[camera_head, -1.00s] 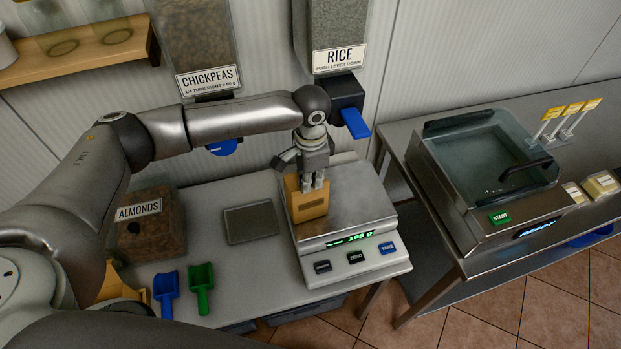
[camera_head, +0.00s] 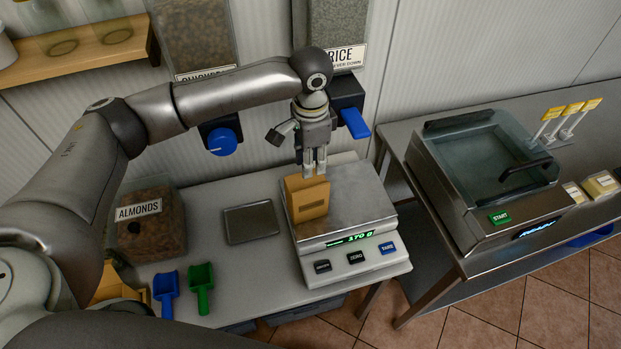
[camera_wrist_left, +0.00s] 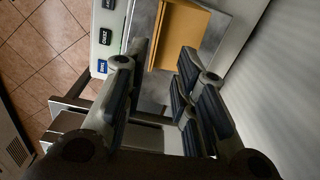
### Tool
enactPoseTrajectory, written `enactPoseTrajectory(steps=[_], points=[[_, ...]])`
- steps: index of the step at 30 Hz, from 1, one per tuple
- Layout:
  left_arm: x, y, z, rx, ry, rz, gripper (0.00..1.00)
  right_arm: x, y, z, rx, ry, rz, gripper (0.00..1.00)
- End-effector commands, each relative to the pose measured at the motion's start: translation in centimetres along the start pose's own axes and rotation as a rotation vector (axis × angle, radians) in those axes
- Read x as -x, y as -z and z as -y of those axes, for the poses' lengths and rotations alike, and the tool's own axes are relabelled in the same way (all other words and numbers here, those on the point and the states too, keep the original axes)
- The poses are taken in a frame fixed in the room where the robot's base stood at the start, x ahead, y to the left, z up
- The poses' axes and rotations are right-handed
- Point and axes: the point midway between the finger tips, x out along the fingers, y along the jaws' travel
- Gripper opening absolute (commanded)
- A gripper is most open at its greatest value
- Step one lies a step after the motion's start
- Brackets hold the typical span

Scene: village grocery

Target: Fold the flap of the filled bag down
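The tan paper bag (camera_head: 307,201) stands upright on the metal plate of the scale (camera_head: 352,205). Its top edge is close under my left gripper (camera_head: 314,172). The left fingers point down just above the bag, spread apart with nothing between them. In the left wrist view the bag (camera_wrist_left: 181,36) lies beyond the open fingertips (camera_wrist_left: 158,75). The bag's contents are hidden, and I cannot tell clearly how its flap lies. My right gripper is not in view.
A blue scoop (camera_head: 166,288) and a green scoop (camera_head: 202,283) lie at the front left, near the almond container (camera_head: 150,238). A metal tray (camera_head: 251,222) is left of the scale. A blue dispenser lever (camera_head: 354,123) juts out behind the gripper. A sealing machine (camera_head: 486,165) stands right.

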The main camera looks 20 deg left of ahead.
Motion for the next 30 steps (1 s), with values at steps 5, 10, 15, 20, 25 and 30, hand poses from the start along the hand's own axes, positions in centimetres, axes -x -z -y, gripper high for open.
enactPoseTrajectory(steps=[5,10,15,20,25,30], points=[[3.2,0.1,0.0,-0.001,0.001,-0.001,0.26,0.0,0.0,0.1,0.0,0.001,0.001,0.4],[4.6,0.0,0.0,-0.002,0.0,0.0,0.26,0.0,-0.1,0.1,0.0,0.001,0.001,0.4],[4.8,0.0,0.0,-0.001,-0.001,0.0,0.26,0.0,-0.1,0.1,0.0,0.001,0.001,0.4],[4.8,0.0,0.0,-0.001,-0.001,0.0,0.26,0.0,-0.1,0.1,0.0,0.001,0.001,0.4],[4.8,0.0,0.0,-0.001,-0.001,0.001,0.26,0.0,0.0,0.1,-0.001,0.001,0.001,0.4],[4.7,0.0,0.0,-0.001,-0.001,0.001,0.26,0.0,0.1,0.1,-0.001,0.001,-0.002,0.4]])
